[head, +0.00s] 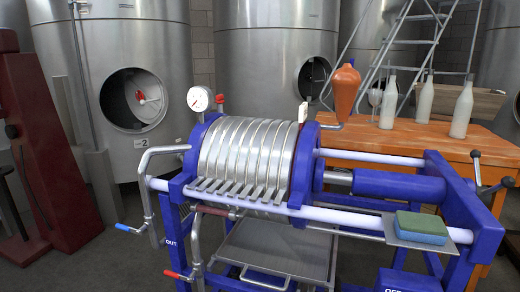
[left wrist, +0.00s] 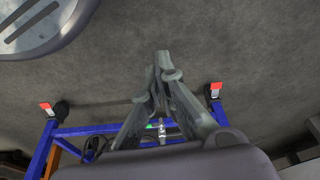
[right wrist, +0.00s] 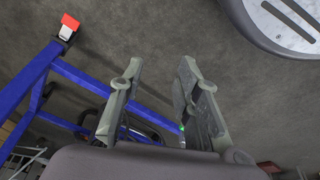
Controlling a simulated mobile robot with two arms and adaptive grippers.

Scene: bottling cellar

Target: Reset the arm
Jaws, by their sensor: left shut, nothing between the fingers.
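My left gripper (left wrist: 163,72) shows in the left wrist view with its fingers together and nothing between them. It hangs over bare grey floor, apart from the blue frame (left wrist: 110,129) at the bottom of that view. My right gripper (right wrist: 160,66) shows in the right wrist view with its two fingers apart and the gap empty. Grey floor and part of a blue frame (right wrist: 95,84) lie behind it. Neither arm nor gripper shows in the head view.
The blue plate filter press (head: 400,187) fills the middle, with a green-blue sponge (head: 421,227) on its side tray. Behind it, an orange table (head: 390,143) bears several white bottles (head: 425,100). Steel tanks (head: 275,65) stand at the back; a dark red post (head: 45,150) stands left.

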